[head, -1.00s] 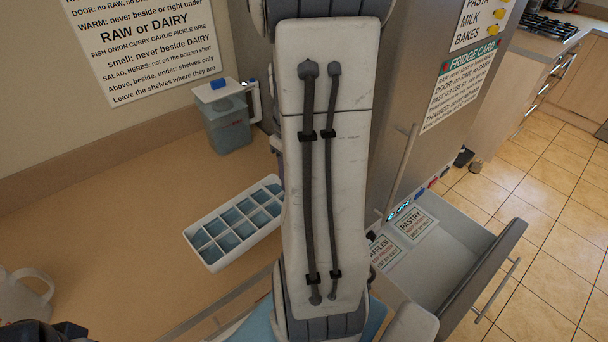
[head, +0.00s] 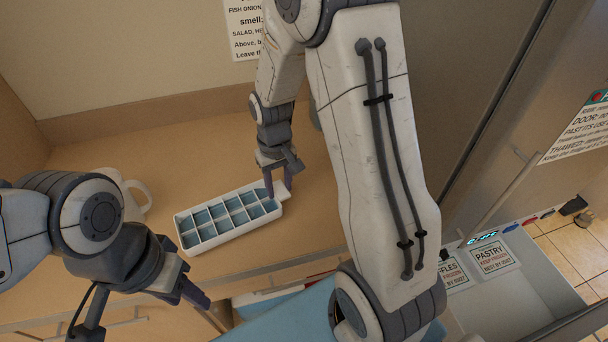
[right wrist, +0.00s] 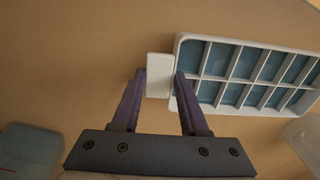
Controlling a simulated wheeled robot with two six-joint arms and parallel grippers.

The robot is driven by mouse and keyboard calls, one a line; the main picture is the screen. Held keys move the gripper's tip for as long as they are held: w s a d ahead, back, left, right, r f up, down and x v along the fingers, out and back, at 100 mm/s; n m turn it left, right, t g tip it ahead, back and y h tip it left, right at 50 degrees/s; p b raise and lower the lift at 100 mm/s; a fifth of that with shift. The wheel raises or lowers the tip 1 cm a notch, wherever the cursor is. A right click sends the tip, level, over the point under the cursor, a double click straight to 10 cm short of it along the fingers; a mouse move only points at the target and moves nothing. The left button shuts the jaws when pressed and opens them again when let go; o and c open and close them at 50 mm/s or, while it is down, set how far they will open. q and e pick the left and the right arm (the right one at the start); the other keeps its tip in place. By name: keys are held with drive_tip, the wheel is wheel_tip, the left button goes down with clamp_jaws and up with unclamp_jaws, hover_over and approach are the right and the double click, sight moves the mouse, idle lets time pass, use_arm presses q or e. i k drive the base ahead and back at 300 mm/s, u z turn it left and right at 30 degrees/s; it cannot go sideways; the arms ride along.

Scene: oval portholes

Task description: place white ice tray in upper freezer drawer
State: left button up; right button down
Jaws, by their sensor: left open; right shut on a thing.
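The white ice tray (head: 228,216) with blue compartments lies on the tan counter, left of centre in the head view. My right gripper (head: 281,186) is shut on the white tab at the tray's right end. In the right wrist view the fingers (right wrist: 158,80) stand on both sides of that tab, and the ice tray (right wrist: 250,76) extends to the right. My left gripper (head: 203,300) is open and empty, near the counter's front edge. The open freezer drawer (head: 485,312) is at the lower right, with PASTRY and WAFFLES labels; my right arm hides part of it.
A white jug (head: 126,192) stands on the counter left of the tray. A translucent container (right wrist: 28,150) shows at the lower left of the right wrist view. The fridge (head: 480,110) rises at the right. The counter behind the tray is clear.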

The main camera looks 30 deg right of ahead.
sight(489, 310)
drive_tip(key=u, duration=0.8)
drive_tip(key=k, duration=1.15)
drive_tip(key=z, duration=1.9)
